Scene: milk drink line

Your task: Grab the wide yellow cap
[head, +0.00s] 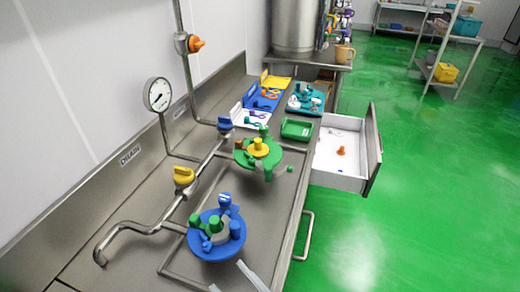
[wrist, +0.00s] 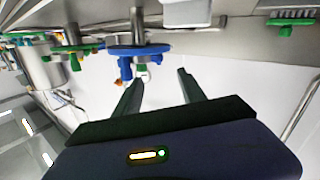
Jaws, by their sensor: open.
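A wide yellow cap (head: 258,145) sits on top of a green disc-shaped fixture (head: 243,155) in the middle of the steel counter. My gripper (wrist: 160,76) is open with nothing between its fingers. The wrist view looks turned over, and the blue fixture (wrist: 137,52) shows beyond the fingertips, apart from them. The green fixture (wrist: 74,47) is further left there; I cannot make out the yellow cap in that view. My gripper is not clearly visible in the head view.
A pipe with a yellow valve handle (head: 183,176) runs left of both. An open white drawer (head: 338,180) juts out right, holding an orange piece. A green tray (head: 297,129) lies behind.

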